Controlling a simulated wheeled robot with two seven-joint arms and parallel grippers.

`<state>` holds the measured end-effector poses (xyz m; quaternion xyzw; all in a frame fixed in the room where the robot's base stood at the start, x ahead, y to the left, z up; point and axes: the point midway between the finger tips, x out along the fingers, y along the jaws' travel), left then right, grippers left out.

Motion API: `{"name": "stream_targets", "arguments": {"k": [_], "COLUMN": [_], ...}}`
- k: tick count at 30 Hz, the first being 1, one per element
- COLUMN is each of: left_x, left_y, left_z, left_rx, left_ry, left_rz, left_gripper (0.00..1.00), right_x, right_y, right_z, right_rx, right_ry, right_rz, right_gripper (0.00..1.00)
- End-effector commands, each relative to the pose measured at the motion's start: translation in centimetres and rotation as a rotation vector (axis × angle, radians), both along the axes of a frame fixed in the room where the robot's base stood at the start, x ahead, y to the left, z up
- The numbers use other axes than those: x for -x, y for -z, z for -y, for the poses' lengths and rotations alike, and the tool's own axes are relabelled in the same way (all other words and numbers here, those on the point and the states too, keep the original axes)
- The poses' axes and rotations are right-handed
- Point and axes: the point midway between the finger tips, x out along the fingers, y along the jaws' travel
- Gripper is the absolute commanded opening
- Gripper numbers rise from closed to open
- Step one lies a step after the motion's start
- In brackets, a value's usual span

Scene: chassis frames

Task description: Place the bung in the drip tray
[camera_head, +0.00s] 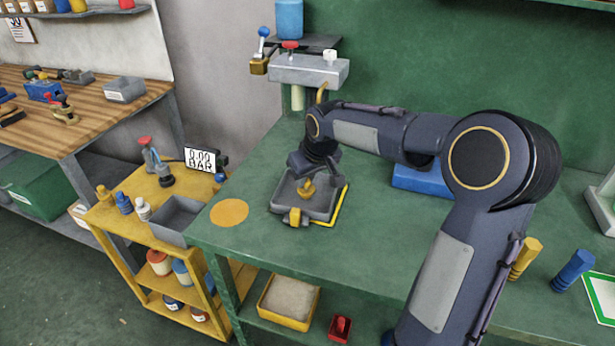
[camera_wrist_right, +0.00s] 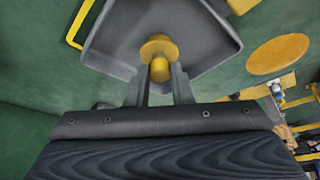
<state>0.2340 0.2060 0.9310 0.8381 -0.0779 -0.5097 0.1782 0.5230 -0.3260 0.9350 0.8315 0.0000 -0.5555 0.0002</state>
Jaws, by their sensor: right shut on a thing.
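The bung (camera_wrist_right: 159,58) is a yellow stepped plug with a wide round flange. My right gripper (camera_wrist_right: 160,80) is shut on it, one grey finger on each side. In the head view the bung (camera_head: 307,188) shows below my right gripper (camera_head: 309,176), over the inside of the drip tray. I cannot tell whether it touches the tray floor. The drip tray (camera_head: 278,206) is a shallow grey tray on the green bench, with a yellow fitting at its front and a yellow handle at its right. Its inside also shows in the wrist view (camera_wrist_right: 112,45). My left gripper is not in view.
A grey press (camera_head: 308,70) stands behind the tray. A flat orange disc (camera_head: 229,212) lies left of it, and a blue box (camera_head: 422,180) right of it. A yellow peg (camera_head: 525,258) and a blue peg (camera_head: 573,270) stand at the right. A yellow cart (camera_head: 160,215) adjoins the bench.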

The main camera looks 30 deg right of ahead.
Motion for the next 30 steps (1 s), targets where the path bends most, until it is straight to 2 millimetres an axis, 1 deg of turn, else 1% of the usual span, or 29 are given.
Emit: {"name": "stream_targets", "arguments": {"k": [3, 4, 8, 9, 16, 19, 20, 23, 30], "left_x": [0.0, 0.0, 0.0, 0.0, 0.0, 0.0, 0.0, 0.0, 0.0], "left_y": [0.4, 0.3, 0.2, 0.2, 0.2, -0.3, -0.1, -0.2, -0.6], "left_z": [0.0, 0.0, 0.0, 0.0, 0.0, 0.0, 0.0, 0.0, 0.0], "left_rx": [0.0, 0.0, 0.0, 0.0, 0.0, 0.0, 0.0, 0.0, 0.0], "left_ry": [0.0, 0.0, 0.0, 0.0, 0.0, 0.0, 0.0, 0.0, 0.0], "left_rz": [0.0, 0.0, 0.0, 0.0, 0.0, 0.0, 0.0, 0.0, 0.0], "left_gripper": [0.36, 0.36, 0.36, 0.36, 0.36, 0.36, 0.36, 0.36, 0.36], "right_x": [0.0, 0.0, 0.0, 0.0, 0.0, 0.0, 0.1, 0.6, 2.6], "right_y": [0.5, 0.4, 0.3, 0.3, 0.3, -0.3, -0.5, -1.8, -6.7], "right_z": [0.0, 0.0, 0.0, 0.0, 0.0, 0.0, 0.0, 0.0, 0.0], "right_rx": [0.0, 0.0, 0.0, 0.0, 0.0, 0.0, 0.0, 0.0, 0.0], "right_ry": [0.0, 0.0, 0.0, 0.0, 0.0, 0.0, 0.0, 0.001, 0.0], "right_rz": [0.0, 0.0, 0.0, 0.0, 0.0, 0.001, 0.002, 0.004, 0.005], "right_gripper": [0.0, 0.23, 0.4, 0.42, 0.42, 0.42, 0.42, 0.42, 0.42]}}
